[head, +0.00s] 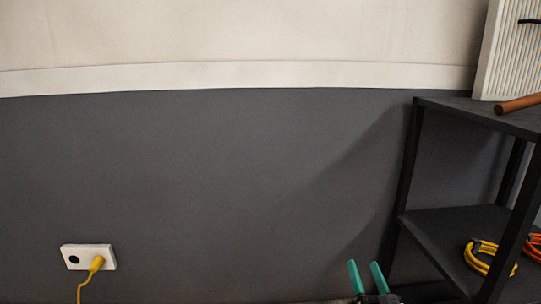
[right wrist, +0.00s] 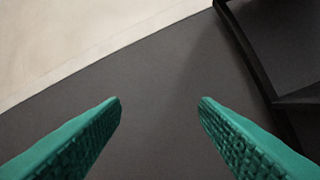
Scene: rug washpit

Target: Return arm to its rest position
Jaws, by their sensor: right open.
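My right gripper (head: 367,277) shows at the bottom edge of the head view, left of the black shelf's lower part. Its two green fingers point up and stand apart with nothing between them. In the right wrist view the same gripper (right wrist: 160,108) is open and empty, with the dark wall behind its textured fingers. My left gripper is in neither view.
A black shelf rack (head: 458,232) stands at the right, with a yellow cable coil (head: 480,262) and an orange coil (head: 533,247) on its lower shelf. A white ribbed panel (head: 495,60) and brown rod (head: 518,104) are on top. A wall socket (head: 76,257) holds a yellow plug (head: 96,264).

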